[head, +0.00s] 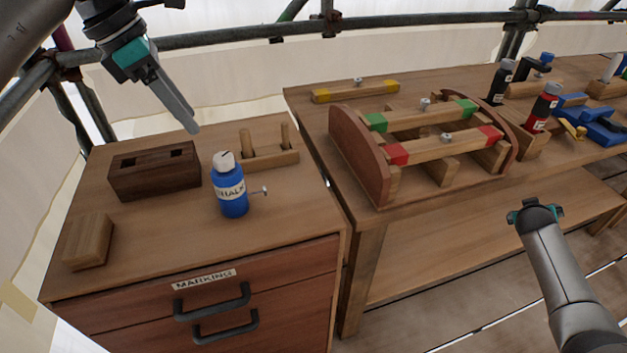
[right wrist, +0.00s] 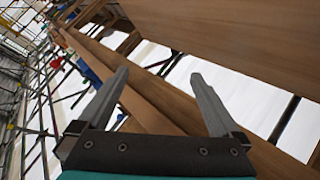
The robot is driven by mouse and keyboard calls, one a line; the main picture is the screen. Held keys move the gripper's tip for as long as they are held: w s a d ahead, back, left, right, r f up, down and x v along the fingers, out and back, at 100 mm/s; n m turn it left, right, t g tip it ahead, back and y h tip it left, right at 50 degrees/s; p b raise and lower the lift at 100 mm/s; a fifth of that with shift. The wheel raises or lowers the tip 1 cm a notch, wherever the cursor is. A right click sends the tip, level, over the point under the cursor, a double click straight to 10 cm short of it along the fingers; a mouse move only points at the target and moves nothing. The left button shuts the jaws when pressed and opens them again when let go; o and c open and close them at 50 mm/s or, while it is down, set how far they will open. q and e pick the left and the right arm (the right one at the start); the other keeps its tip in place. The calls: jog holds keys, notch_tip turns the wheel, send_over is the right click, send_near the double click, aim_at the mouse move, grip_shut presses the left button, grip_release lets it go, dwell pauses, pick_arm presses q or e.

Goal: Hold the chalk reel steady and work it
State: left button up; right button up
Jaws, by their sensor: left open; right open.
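The chalk reel (head: 231,190) is a blue bottle with a white cap and a "CHALK" label, with a small metal crank on its right side. It stands upright on top of the wooden marking cabinet (head: 150,240) in the head view. My left gripper (head: 190,128) is above and behind it to the left, open and empty, pointing down, apart from the reel. My right gripper (head: 535,205) is far to the right, in front of the long bench. In the right wrist view its two fingers (right wrist: 160,95) are spread with nothing between them.
A dark slotted block (head: 155,172), a pegged wooden rack (head: 268,157) and a light wood block (head: 88,241) stand around the reel. The long bench (head: 400,215) at right carries a wooden cradle (head: 360,155), bottles and blue clamps (head: 600,127). Scaffold pipes run behind.

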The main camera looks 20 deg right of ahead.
jog(key=w+d+r+t+h, duration=0.1)
jog(key=w+r, duration=0.2)
jog(key=r, duration=0.7)
jog(key=w+d+r+t+h, duration=0.15)
jog(key=w+r, duration=0.25)
jog(key=r, duration=0.5)
jog(key=w+a+r+n+t+y, duration=0.6)
jog(key=a+r, duration=0.4)
jog(key=a, duration=0.4)
jog(key=w+a+r+n+t+y, duration=0.4)
jog(key=w+a+r+y, duration=0.45)
jog(key=a, duration=0.55)
jog(key=a+r+n+y, duration=0.2)
jog(key=a+r+n, duration=0.1)
jog(key=a, duration=0.5)
jog(key=n+g+y, duration=0.2)
jog(key=g+y, duration=0.6)
jog(key=g, duration=0.3)
send_near(229, 191)
jog(key=shift+t, duration=0.25)
jog(key=w+a+f, duration=0.4)
jog(key=w+a, duration=0.1)
jog(key=w+a+f, duration=0.2)
jog(key=w+a, duration=0.1)
jog(key=shift+f, duration=0.3)
